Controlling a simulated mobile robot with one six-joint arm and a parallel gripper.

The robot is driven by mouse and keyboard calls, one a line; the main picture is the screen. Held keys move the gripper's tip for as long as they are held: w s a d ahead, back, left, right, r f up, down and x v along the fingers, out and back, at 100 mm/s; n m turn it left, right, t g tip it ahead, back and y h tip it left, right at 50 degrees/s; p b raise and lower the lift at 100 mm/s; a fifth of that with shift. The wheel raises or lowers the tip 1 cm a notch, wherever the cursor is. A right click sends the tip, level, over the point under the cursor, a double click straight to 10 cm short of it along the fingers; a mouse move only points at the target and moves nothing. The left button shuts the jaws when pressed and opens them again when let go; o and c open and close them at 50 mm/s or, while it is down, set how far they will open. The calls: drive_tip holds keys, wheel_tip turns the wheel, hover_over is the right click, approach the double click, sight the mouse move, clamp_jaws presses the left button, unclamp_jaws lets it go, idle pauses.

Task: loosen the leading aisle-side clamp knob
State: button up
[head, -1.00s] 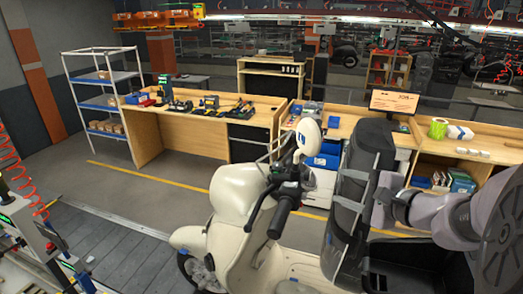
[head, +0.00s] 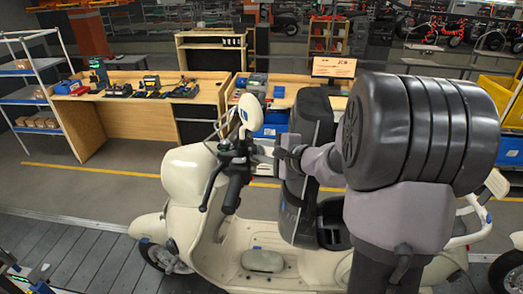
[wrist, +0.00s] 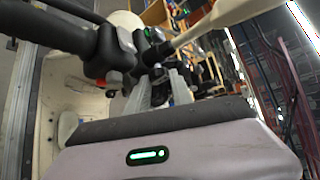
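A cream scooter (head: 185,180) stands upright on the slat conveyor (head: 75,250), with its handlebar (head: 235,175) toward the middle of the head view. I cannot make out the clamp knob in either view. My gripper is small and partly hidden by my arm in the head view, close to the handlebar. A dark handlebar grip (wrist: 75,48) is close on the left there. Small blue parts show near the front wheel (head: 165,258).
Workbenches (head: 130,115) with tools stand behind the scooter, past a yellow floor line (head: 110,171). A shelf rack (head: 35,95) is at the left. Yellow and blue bins (head: 510,148) are at the right. Bare floor lies between benches and conveyor.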

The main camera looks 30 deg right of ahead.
clamp_jaws()
drive_tip(key=shift+r+p, duration=0.15)
drive_tip(key=shift+p, duration=0.3)
drive_tip(key=p, duration=0.1)
drive_tip(key=m+g+p, duration=0.1)
drive_tip(key=p, duration=0.1)
drive_tip(key=shift+r+g, duration=0.3)
drive_tip(key=shift+w+d+m+g+y+p, duration=0.15)
drive_tip(key=shift+m+g+y+p, duration=0.35)
drive_tip(key=shift+p, duration=0.65)
drive_tip(key=g, duration=0.1)
drive_tip(key=m+g+y, duration=0.1)
drive_tip(key=shift+w+f+g+p, duration=0.15)
drive_tip(key=shift+g+p, duration=0.15)
drive_tip(key=shift+p, duration=0.05)
drive_tip(key=shift+w+d+m+g+y, duration=0.15)
drive_tip(key=shift+m+g+y, duration=0.55)
drive_tip(key=shift+m+g, duration=0.5)
